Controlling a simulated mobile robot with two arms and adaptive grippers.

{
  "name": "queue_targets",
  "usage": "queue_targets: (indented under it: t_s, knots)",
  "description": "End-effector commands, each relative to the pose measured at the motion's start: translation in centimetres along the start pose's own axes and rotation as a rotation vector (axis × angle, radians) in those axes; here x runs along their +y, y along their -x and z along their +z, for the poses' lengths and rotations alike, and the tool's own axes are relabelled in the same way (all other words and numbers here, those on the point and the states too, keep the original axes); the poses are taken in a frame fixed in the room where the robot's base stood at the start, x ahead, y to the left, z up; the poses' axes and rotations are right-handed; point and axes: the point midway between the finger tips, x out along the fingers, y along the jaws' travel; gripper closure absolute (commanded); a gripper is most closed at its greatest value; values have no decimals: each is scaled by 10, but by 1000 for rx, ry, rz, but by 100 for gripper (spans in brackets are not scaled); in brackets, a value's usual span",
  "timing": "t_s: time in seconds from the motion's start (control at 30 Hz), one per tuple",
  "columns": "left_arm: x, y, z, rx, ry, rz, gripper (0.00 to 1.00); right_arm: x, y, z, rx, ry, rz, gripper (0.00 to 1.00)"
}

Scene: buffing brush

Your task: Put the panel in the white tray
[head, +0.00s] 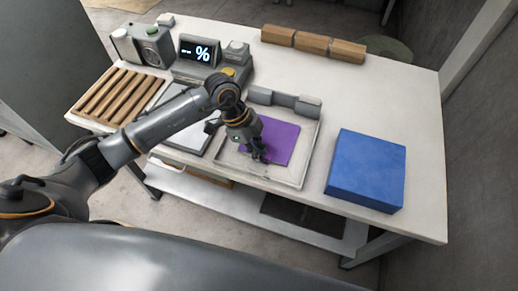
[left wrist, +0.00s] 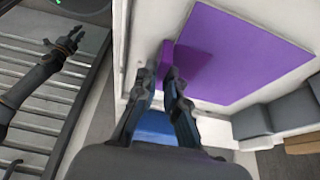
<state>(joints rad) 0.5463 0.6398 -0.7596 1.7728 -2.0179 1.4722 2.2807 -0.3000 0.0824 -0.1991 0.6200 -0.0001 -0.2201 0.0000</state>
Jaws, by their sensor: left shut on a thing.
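The purple panel (head: 281,143) is a flat square over the floor of the white tray (head: 296,180), inside its rim as seen in the head view. It also shows in the left wrist view (left wrist: 235,55), with a small purple piece at its near edge. My left gripper (head: 259,153) points down at the panel's left edge. In the left wrist view its fingers (left wrist: 172,75) are shut on that purple piece. Whether the panel rests fully on the tray floor is unclear. My right gripper (left wrist: 70,40) shows small, away from the tray; its jaw gap is unclear.
A blue block (head: 367,170) stands right of the tray. Grey blocks (head: 284,101) sit at the tray's back edge. Wooden blocks (head: 312,43) line the table's back. A display (head: 200,52) and slatted wooden rack (head: 118,95) stand left.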

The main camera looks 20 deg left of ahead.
Motion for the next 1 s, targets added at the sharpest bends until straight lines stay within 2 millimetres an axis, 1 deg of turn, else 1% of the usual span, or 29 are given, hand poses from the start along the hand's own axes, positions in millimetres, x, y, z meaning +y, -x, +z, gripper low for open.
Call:
queue_targets:
  t_s: [0.03,0.07,0.1,0.17,0.47,0.57,0.67,1.0]
  knots:
    - [0,0,0,0,0,0,100,0,0,0,0,0,0,78]
    - [0,0,0,0,0,0,87,0,0,0,0,0,0,78]
    - [0,0,0,0,0,0,79,0,0,0,0,0,0,78]
    - [0,0,0,0,0,0,67,0,0,0,0,0,0,78]
    - [0,1,0,-1,0,0,67,0,-1,0,0,0,0,78]
    - [0,6,0,-1,-1,-2,67,0,-2,0,0,0,0,78]
    - [-1,19,1,-1,0,-3,67,0,-4,1,0,0,-1,78]
    - [-1,90,1,-1,-1,-5,67,-4,-14,1,0,-1,-4,78]
